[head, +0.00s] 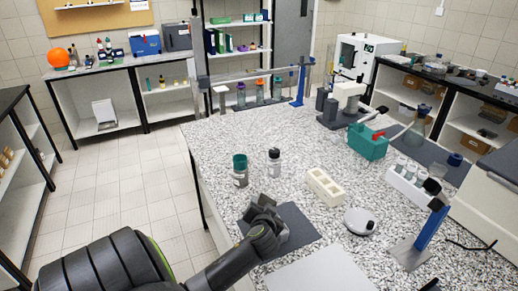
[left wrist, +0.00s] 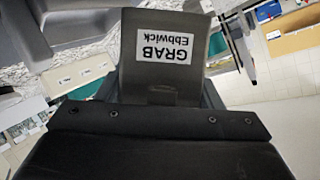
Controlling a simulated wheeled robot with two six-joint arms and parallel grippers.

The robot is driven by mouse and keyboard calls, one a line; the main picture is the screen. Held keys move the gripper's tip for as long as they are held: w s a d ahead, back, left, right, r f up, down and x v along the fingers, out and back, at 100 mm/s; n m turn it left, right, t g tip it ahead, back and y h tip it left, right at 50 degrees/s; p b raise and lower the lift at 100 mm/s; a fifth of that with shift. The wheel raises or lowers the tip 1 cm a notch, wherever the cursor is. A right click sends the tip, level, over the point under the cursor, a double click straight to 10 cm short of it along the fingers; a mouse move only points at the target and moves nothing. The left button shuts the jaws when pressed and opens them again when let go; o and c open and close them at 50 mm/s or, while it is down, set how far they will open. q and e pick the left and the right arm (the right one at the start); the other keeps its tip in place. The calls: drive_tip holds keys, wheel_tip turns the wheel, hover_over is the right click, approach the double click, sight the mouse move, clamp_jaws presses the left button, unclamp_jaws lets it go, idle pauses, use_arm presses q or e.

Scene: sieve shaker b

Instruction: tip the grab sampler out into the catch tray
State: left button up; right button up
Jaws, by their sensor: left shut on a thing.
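My left gripper (head: 264,207) is shut on the grab sampler, above the near part of the speckled bench. In the left wrist view the grab sampler (left wrist: 160,75) is a dark grey vessel with a white label reading "GRAB Ebbwick", upside down in that picture. Its contents are hidden, and the head view does not show its tilt clearly. A dark grey, flat, tray-like piece (head: 300,232) lies under and beside the gripper; I cannot tell for sure that it is the catch tray. My right gripper is not in view.
A teal-topped jar (head: 240,172) and a dark-capped bottle (head: 274,162) stand beyond the gripper. A cream block with wells (head: 324,186) and a white round device (head: 360,221) are to the right. A pale grey panel (head: 320,272) lies in front. The bench's far left is clear.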

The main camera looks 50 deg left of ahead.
use_arm(q)
drive_tip(key=shift+w+d+f+m+y+b, duration=0.15)
drive_tip(key=shift+m+y+b, duration=0.4)
drive_tip(key=shift+m, duration=0.45)
drive_tip(key=shift+m+g+y, duration=0.4)
drive_tip(key=shift+m+y, duration=0.05)
drive_tip(key=shift+m, duration=0.05)
drive_tip(key=shift+d+m, duration=0.1)
drive_tip(key=shift+m, duration=0.4)
drive_tip(key=shift+w+d+r+m+y, duration=0.15)
drive_tip(key=shift+r+m+y, duration=0.2)
drive_tip(key=shift+m+y, duration=0.15)
drive_tip(key=shift+w+d+r+m+y, duration=0.1)
drive_tip(key=shift+r+m+y, duration=0.25)
drive_tip(key=shift+m, duration=0.25)
drive_tip(key=shift+w+d+m+y, duration=0.1)
drive_tip(key=shift+d+m+y, duration=0.05)
drive_tip(key=shift+m+y, duration=0.3)
drive_tip(key=m, duration=0.1)
drive_tip(key=m+y, duration=0.1)
drive_tip(key=m, duration=0.1)
drive_tip(key=w+d+r+m, duration=0.1)
drive_tip(key=shift+m+y+b, duration=0.3)
drive_tip(key=shift+m, duration=0.05)
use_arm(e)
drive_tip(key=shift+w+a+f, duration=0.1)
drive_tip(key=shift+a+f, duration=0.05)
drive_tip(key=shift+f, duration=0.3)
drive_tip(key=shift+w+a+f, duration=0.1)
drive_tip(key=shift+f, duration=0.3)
